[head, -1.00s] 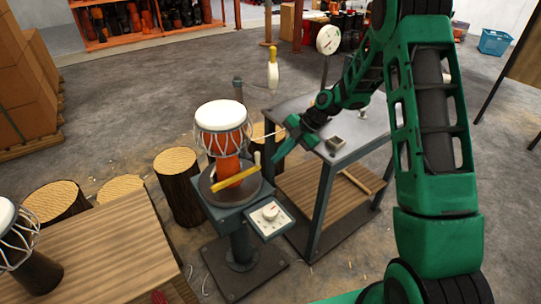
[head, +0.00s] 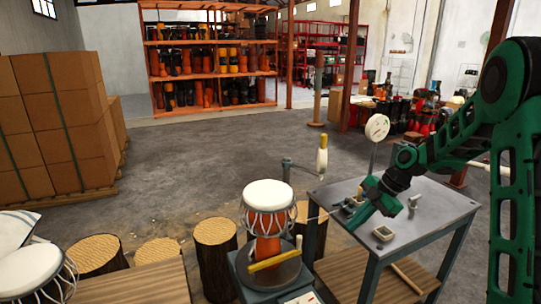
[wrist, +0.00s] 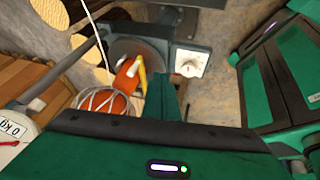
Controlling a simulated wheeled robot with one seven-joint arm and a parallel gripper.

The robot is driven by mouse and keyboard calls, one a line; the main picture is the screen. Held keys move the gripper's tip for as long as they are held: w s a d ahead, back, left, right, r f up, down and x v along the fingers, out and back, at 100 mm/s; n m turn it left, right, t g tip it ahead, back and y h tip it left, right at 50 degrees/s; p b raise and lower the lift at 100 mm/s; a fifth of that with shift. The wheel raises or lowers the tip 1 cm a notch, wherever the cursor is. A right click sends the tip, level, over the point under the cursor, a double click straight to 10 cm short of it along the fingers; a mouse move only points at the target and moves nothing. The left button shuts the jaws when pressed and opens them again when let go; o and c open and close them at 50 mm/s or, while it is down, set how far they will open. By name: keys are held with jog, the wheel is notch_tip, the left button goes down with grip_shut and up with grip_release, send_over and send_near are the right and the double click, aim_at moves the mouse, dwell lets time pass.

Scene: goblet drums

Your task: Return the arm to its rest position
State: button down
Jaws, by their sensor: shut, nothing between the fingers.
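My green gripper (head: 358,217) is shut and empty. It hangs at the left edge of the grey metal table, right of the goblet drum (head: 268,222) and apart from it. My arm is bent and reaches in from the right side of the head view. The drum has a white head, an orange body and white cords, and stands upright on a round turntable stand (head: 250,282). In the wrist view the shut fingers (wrist: 166,98) show at the centre, with the drum's orange body (wrist: 122,82) to their left.
Log stumps (head: 215,250) and a wooden bench stand left. Stacked boxes (head: 55,120) are at far left. Open floor lies behind.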

jog(key=s+d+r+m+h, duration=0.2)
jog(key=s+d+m, duration=0.2)
jog(key=s+m, duration=0.5)
jog(key=s+d+r+m+g+h, duration=0.1)
jog(key=s+d+r+m, duration=0.2)
jog(key=s+m, duration=0.6)
jog(key=s+d+r+m+h, duration=0.2)
jog(key=s+d+m, duration=0.3)
jog(key=s, duration=1.5)
jog(key=r+m, duration=0.1)
jog(key=m, duration=0.3)
jog(key=shift+m+h, duration=0.3)
jog(key=shift+m, duration=0.1)
jog(key=shift+w+f, duration=0.3)
jog(key=shift+w, duration=0.3)
